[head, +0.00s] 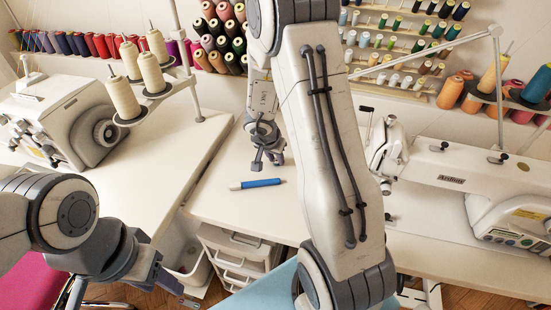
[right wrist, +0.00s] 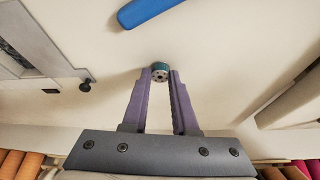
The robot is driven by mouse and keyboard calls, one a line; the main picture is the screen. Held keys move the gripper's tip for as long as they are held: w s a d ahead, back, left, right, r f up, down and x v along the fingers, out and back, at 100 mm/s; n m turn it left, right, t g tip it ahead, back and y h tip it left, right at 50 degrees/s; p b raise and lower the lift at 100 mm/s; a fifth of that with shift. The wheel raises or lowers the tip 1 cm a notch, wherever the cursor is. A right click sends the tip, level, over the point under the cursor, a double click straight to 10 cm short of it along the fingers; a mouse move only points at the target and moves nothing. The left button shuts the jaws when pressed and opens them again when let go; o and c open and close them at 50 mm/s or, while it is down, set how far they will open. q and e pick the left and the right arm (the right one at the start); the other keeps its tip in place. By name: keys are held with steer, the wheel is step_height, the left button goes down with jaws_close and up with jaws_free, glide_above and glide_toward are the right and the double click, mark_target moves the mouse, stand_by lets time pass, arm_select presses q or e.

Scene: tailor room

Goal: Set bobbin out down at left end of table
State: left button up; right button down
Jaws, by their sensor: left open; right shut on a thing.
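The bobbin (right wrist: 160,72), a small teal-and-grey metal spool, sits between the fingertips of my right gripper (right wrist: 160,80) in the right wrist view. My right gripper (head: 268,163) is shut on it, over the white table (head: 225,206) just behind a blue marker-like tool. The bobbin cannot be made out in the head view. Whether it touches the table is unclear. My left gripper (head: 160,276) is open and empty at the lower left, in front of the tables and away from the bobbin.
The blue tool (head: 257,184) lies on the table; it also shows in the right wrist view (right wrist: 147,11). A sewing machine (head: 450,175) stands at right, a serger (head: 50,120) with cream thread cones at left. White drawers (head: 235,255) are below. Thread racks line the wall.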

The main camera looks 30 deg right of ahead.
steer(key=c, duration=0.7)
jaws_free()
steer(key=shift+f, duration=0.1)
